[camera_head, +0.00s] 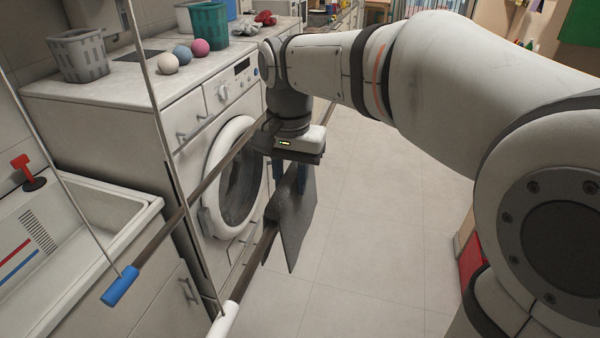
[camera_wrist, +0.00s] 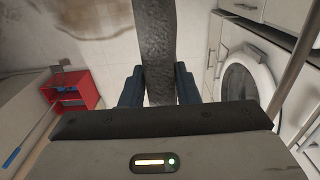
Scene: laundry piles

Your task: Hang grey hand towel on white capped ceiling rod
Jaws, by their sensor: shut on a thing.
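The grey hand towel (camera_head: 298,222) hangs as a dark grey sheet below my gripper (camera_head: 288,180) in the head view. My gripper is shut on it; in the wrist view the towel (camera_wrist: 158,45) runs as a narrow strip between the two blue fingers (camera_wrist: 158,88). The white capped rod (camera_head: 244,278) slopes up from its white cap (camera_head: 224,320) at the bottom and meets the towel's upper left edge. A small dark part of the towel seems to show left of this rod. I cannot tell whether the rod bears the towel's weight.
A blue capped rod (camera_head: 190,203) runs alongside on the left, close to my gripper. Thin wires (camera_head: 150,80) hold the rods. A washing machine (camera_head: 232,165) and a sink (camera_head: 85,240) stand at the left. The tiled floor (camera_head: 370,240) below is clear.

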